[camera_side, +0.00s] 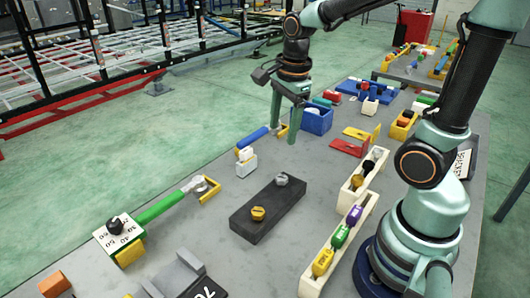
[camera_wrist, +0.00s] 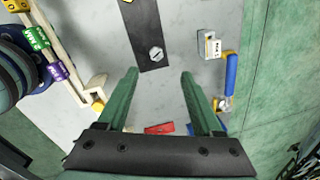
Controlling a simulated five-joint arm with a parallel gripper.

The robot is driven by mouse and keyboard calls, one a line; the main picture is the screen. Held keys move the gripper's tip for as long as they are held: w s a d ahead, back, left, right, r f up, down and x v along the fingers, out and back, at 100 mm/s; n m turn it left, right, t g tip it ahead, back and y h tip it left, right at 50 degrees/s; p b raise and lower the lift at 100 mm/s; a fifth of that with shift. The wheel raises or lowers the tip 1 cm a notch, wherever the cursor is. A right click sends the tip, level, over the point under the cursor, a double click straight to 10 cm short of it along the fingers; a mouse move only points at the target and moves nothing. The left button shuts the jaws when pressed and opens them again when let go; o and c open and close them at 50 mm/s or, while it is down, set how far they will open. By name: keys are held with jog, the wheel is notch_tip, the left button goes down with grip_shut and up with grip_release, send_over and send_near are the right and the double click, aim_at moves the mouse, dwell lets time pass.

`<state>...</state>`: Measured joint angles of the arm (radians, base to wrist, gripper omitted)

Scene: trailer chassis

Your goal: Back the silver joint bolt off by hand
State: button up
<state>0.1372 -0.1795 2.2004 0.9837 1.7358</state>
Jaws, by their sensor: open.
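The silver joint bolt (camera_side: 281,179) sits at the far end of a dark block (camera_side: 262,222) on the grey table. A gold bolt (camera_side: 258,213) sits at the block's near end. In the wrist view the silver bolt (camera_wrist: 156,54) shows a slotted head, ahead of my fingers and roughly between their lines. My gripper (camera_side: 284,132) is open and empty, pointing down above the table beyond the block, apart from the bolt. In the wrist view its two green fingers (camera_wrist: 160,75) are spread wide.
A white holder with a blue-handled tool (camera_side: 246,160) stands left of the block. A green-handled wrench (camera_side: 160,207) lies further left. White racks (camera_side: 338,245) with coloured pieces stand to the right. A blue bin (camera_side: 315,120) and red and yellow brackets (camera_side: 350,147) are near my gripper.

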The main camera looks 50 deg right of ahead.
aim_at(282, 178)
jog(key=f+m, duration=0.3)
jog(key=f, duration=0.2)
jog(key=d+f+m+g, duration=0.1)
jog(key=f+m, duration=0.1)
jog(key=f, duration=0.3)
jog(key=w+d+f+m, duration=0.1)
jog(key=f+m, duration=0.2)
jog(key=f, duration=0.2)
jog(key=shift+w+f+m+g, duration=0.1)
jog(key=shift+f+m+g, duration=0.1)
jog(key=shift+m+g, duration=0.1)
grip_shut()
